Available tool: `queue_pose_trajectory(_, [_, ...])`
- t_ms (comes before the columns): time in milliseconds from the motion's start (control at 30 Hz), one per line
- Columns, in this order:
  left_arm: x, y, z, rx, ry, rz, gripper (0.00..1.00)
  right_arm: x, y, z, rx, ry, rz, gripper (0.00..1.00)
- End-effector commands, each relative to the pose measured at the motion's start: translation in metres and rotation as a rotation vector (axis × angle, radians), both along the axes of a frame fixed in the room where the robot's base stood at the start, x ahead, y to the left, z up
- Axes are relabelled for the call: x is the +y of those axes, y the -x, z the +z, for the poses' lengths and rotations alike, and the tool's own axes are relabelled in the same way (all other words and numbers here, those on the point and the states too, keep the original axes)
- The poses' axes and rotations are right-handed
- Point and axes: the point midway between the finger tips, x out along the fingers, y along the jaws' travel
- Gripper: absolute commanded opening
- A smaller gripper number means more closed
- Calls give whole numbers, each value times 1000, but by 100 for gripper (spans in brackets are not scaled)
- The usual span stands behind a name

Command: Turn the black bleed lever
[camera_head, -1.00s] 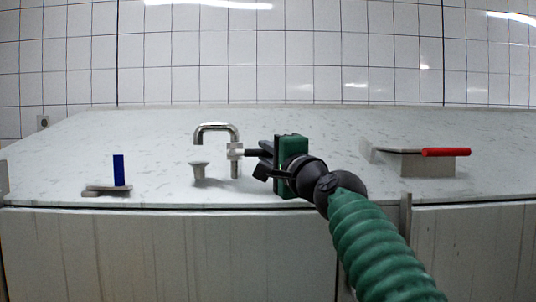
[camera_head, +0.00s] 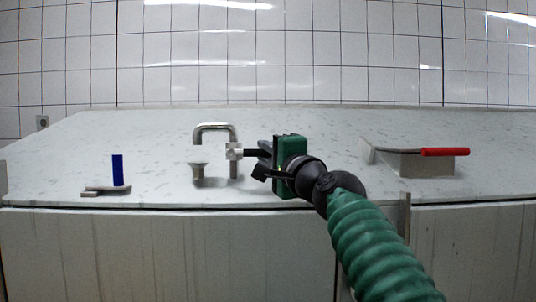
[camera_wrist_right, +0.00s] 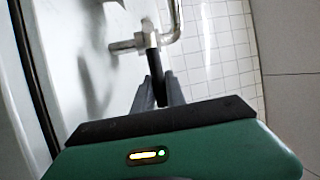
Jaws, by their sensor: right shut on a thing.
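The black bleed lever (camera_head: 254,153) sticks out to the right from a pale valve block (camera_head: 234,152) on a bent metal pipe (camera_head: 214,128). My right gripper (camera_head: 265,158) is at the lever's outer end, shut on it. In the right wrist view the lever (camera_wrist_right: 153,62) runs from the valve block (camera_wrist_right: 146,38) in between the two dark fingers of my right gripper (camera_wrist_right: 158,92). My left gripper is not in view.
A blue upright handle (camera_head: 118,170) on a flat metal piece stands at the left of the pale counter (camera_head: 110,140). A metal box (camera_head: 425,165) with a red handle (camera_head: 445,152) is at the right. A short metal post (camera_head: 198,172) stands beside the pipe. A tiled wall is behind.

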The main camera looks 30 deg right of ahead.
Motion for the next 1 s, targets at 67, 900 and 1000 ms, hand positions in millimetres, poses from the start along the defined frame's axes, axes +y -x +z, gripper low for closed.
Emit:
queue_pose_trajectory(67, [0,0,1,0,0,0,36,5,-6,-8,24,4,15,0])
queue_pose_trajectory(900, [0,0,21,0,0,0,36,0,-4,6,85,114,11,0])
queue_pose_trajectory(1000, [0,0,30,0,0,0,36,-4,-3,12,115,164,10,0])
